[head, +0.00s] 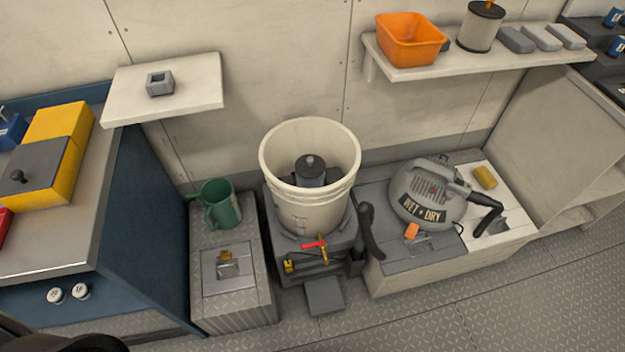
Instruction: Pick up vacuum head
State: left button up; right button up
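The vacuum head (412,186) is a grey dome with a dark "WET + DRY" label, a handle on top and an orange piece at its front. It rests on the low grey and white bench right of centre. A white tub (309,208) stands open left of it, on a dark grey base. A dark cylinder (311,168) shows inside the tub. Neither gripper shows in the head view. A dark rounded shape at the bottom left edge may be part of my arm.
A black curved piece (370,232) stands between tub and vacuum head. A yellow block (485,177) lies right of the head. A green jug (221,204) sits on the left locker. A shelf with an orange bin (410,40) hangs above. The lower right floor is clear.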

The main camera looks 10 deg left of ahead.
aim_at(417, 190)
jog(key=i+l+u, duration=0.15)
jog(key=l+u, duration=0.35)
jog(key=i+l+u, duration=0.1)
jog(key=l+u, duration=0.2)
jog(key=u, duration=0.2)
